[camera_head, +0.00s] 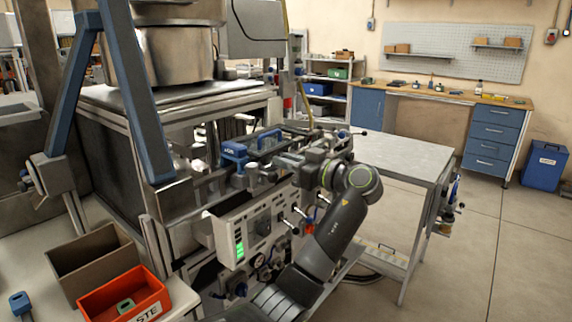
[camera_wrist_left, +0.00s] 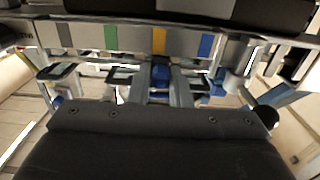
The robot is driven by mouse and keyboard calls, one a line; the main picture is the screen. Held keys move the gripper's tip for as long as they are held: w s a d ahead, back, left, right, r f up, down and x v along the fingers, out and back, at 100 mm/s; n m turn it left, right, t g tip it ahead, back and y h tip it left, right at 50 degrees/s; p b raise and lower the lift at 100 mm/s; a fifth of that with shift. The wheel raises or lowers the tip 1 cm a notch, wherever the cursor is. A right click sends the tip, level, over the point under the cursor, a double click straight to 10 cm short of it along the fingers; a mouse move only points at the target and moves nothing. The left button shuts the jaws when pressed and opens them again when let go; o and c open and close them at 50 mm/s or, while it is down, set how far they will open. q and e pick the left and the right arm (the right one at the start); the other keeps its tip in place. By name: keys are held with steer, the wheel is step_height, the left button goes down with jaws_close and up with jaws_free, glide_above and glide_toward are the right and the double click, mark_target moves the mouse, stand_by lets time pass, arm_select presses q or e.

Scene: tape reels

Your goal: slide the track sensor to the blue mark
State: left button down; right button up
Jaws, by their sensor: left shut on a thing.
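My left gripper (camera_head: 291,161) reaches the rail on the front of the machine. In the left wrist view its jaws (camera_wrist_left: 160,88) are closed around a small part with a blue knob (camera_wrist_left: 162,75), which appears to be the track sensor. A strip above carries a green mark (camera_wrist_left: 111,37), an orange mark (camera_wrist_left: 159,41) and a blue mark (camera_wrist_left: 205,46). The held part is below the orange mark, left of the blue mark in that view. In the head view the gripper hides the held part, and I cannot make out the marks. My right gripper is not in view.
A blue labelled block (camera_head: 234,153) sits on the machine left of my gripper. A control panel (camera_head: 262,222) with levers is below. A metal table (camera_head: 400,158) stands to the right. A red bin (camera_head: 100,298) is at the lower left.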

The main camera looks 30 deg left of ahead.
arm_select(q)
steer(key=c, duration=1.7)
jaws_free()
steer(key=shift+w, duration=0.2)
steer(key=shift+s, duration=0.1)
steer(key=d+b, duration=0.1)
steer(key=d, duration=0.4)
steer(key=s+d+b, duration=0.1)
steer(key=d, duration=0.5)
steer(key=d+b, duration=0.1)
steer(key=d, duration=0.5)
steer(key=shift+s+d+b, duration=0.2)
steer(key=shift+b, duration=0.15)
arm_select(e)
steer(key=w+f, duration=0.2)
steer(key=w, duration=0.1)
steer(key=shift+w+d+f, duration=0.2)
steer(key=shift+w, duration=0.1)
